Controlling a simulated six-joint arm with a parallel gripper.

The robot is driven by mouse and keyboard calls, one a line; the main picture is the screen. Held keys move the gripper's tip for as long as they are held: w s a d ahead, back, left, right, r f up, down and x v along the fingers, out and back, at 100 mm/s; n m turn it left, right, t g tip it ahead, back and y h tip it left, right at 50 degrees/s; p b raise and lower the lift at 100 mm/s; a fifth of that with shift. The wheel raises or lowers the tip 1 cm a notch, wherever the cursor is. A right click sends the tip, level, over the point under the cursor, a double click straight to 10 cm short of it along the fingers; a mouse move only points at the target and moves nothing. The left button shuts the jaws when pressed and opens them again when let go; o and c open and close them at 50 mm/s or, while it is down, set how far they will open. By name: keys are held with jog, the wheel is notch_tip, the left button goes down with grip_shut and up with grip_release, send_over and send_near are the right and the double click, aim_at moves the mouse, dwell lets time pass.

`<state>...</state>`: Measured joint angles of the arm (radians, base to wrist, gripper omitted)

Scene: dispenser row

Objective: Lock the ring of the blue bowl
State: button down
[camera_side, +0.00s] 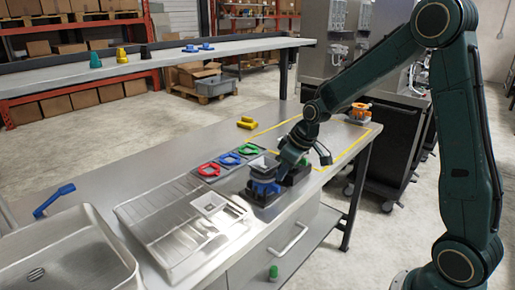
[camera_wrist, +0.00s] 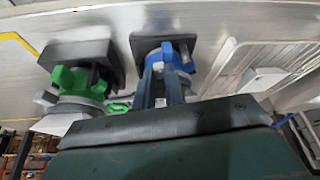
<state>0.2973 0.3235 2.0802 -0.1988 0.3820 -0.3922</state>
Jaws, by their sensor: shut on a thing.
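The blue ring (camera_side: 263,187) sits low on the blue bowl's dispenser, above a dark square base (camera_side: 262,198). A pale square hopper (camera_side: 264,165) tops it. In the wrist view the blue ring (camera_wrist: 184,60) shows beyond my fingers, with its dark base (camera_wrist: 150,42) behind. My gripper (camera_side: 277,180) reaches in from the right, at the blue ring. In the wrist view my gripper (camera_wrist: 165,72) has its fingers close together on part of the blue ring. The fingers hide the gripped part, and I cannot tell the ring's turn angle.
A green-ringed dispenser (camera_wrist: 78,82) stands close beside the blue one. A sink (camera_side: 75,250) with a drainer is at left. An orange-ringed unit (camera_side: 360,110) stands at the far right end.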

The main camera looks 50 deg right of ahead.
jog(key=shift+a, duration=0.1)
dwell(0.4)
jog(key=c, duration=1.7)
grip_release()
jog(key=shift+r, duration=0.1)
jog(key=v, duration=1.3)
jog(key=shift+s+r, duration=0.2)
jog(key=shift+r, duration=0.1)
jog(key=shift+a, duration=0.1)
